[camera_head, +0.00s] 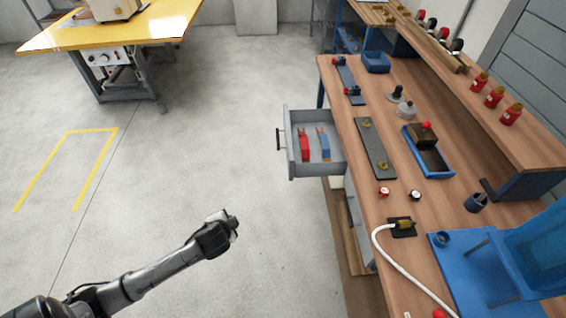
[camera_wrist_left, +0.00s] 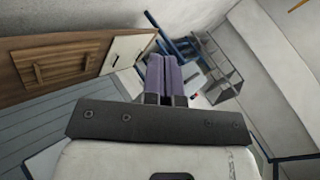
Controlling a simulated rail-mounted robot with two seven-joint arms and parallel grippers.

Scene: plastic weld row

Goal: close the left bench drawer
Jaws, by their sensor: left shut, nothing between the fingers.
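The left bench drawer (camera_head: 313,170) is a grey open box pulled out from the wooden workbench (camera_head: 395,190), on the bench's left side. A dark handle (camera_head: 279,139) is on its outer front. A red tool (camera_head: 305,146) and a blue tool (camera_head: 323,145) lie inside. My left gripper (camera_head: 232,222) is above the floor, left of and nearer than the drawer, clear of it. In the left wrist view its fingers (camera_wrist_left: 165,78) are together with nothing between them. My right gripper is not in view.
The bench top holds a blue tray (camera_head: 446,174), a grey plate (camera_head: 374,148), a white hose (camera_head: 376,240) and several red bottles. A yellow table (camera_head: 120,25) stands at the far left. The floor (camera_head: 210,130) left of the drawer is clear.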

